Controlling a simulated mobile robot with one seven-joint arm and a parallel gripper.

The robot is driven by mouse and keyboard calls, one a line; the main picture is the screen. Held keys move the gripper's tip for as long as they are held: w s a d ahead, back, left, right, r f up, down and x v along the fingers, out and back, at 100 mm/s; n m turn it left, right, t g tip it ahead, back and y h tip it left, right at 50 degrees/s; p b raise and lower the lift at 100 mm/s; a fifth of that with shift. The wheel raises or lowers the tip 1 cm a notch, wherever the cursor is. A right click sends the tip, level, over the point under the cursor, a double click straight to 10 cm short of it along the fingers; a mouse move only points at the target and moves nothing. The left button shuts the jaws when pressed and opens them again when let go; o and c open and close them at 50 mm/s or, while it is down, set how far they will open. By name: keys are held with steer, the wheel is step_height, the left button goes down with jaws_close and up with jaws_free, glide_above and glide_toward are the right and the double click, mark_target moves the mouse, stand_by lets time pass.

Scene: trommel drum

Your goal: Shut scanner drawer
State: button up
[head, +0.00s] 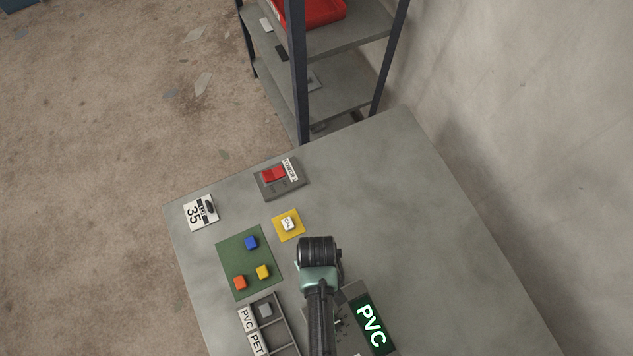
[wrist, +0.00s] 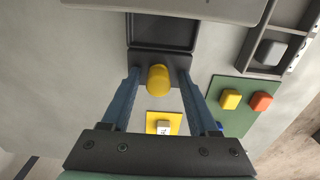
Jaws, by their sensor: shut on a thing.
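The scanner (head: 370,322) is a grey box with a lit green display reading PVC, at the bottom of the head view, partly behind my arm. In the wrist view its grey body (wrist: 175,8) is at the top edge. Its dark, shallow drawer (wrist: 162,34) is pulled out and looks empty. A round yellow knob (wrist: 158,79) sits on the drawer front. My gripper (wrist: 158,72) has its blue fingers on either side of the drawer front, with the knob between them. It is shut on the drawer front. The fingertips are hidden in the head view.
A green mat (head: 237,278) with blue, yellow and orange blocks lies left of my arm. A yellow pad (head: 276,226) with a white cube, a red power switch (head: 272,174), a scale (head: 191,222) and a labelled divided tray (head: 284,327) are nearby. The table's right side is clear.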

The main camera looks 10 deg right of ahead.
steer(key=shift+s+d+f+p, duration=0.15)
steer(key=shift+s+d+p, duration=0.15)
steer(key=shift+s, duration=0.55)
steer(key=shift+s+d+f+p, duration=0.1)
steer(key=shift+s+d+p, duration=0.25)
steer(key=shift+s, duration=0.55)
steer(key=shift+s+d+f+p, duration=0.15)
steer(key=shift+s+d+p, duration=0.15)
steer(key=shift+s, duration=0.55)
steer(key=o, duration=1.2)
steer(key=shift+c, duration=0.2)
steer(key=shift+w+a+r+p, duration=0.15)
steer(key=shift+a+r+p, duration=0.05)
steer(key=shift+r+p, duration=0.6)
steer(key=r+p, duration=0.5)
steer(key=shift+w+d+r+p, duration=0.1)
steer(key=shift+w+r+p, duration=0.1)
steer(key=shift+r+p, duration=0.2)
